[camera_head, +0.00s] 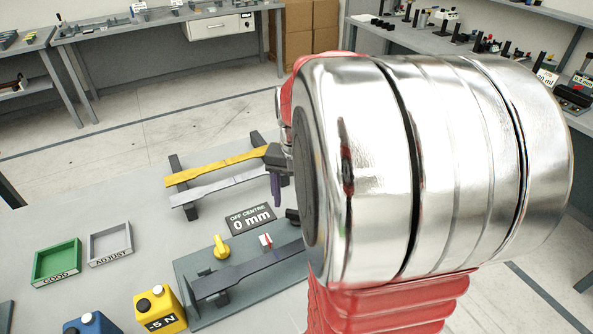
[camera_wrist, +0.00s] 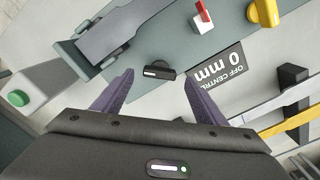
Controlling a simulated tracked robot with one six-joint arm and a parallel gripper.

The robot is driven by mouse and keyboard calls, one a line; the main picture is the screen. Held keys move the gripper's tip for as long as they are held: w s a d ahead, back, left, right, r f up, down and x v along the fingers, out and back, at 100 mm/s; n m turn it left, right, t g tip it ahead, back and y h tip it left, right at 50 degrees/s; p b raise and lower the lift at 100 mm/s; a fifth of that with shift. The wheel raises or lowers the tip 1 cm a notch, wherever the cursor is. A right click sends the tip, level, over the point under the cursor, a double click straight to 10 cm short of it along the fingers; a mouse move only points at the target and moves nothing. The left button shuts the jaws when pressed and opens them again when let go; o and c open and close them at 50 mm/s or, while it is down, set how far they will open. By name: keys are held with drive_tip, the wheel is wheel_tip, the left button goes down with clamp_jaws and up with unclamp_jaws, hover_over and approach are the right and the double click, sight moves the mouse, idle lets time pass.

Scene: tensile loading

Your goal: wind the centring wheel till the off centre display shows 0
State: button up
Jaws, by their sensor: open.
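The off centre display (camera_head: 250,219) reads "0 mm" in the head view; it also shows upside down in the wrist view (camera_wrist: 218,72). A dark round knob with a white mark (camera_wrist: 158,70), which looks like the centring wheel, lies beyond and between my fingertips in the wrist view. My gripper (camera_wrist: 158,77) is open, its purple fingers spread on either side of the knob. I cannot tell whether they touch it. In the head view my arm hides most of my gripper, and one purple finger (camera_head: 276,188) shows.
A yellow and a grey bar (camera_head: 217,188) lie on a rack behind.

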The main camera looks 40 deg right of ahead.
sight(296, 211)
wheel_tip(296, 211, up, 11)
idle(0.4)
drive_tip(key=shift+w, duration=0.1)
idle(0.4)
drive_tip(key=s+a+n+t, duration=0.1)
drive_tip(key=a+n+t, duration=0.1)
drive_tip(key=a, duration=0.5)
drive_tip(key=s+a+f+n+t, duration=0.1)
drive_tip(key=a+n, duration=0.4)
drive_tip(key=a, duration=0.3)
drive_tip(key=s+a+f+n+t, duration=0.1)
drive_tip(key=a+n, duration=0.3)
drive_tip(key=a, duration=0.4)
drive_tip(key=shift+s+a+f+t, duration=0.15)
drive_tip(key=shift+s+f+t, duration=0.1)
drive_tip(key=shift+s+t, duration=0.45)
drive_tip(key=shift+w, duration=0.15)
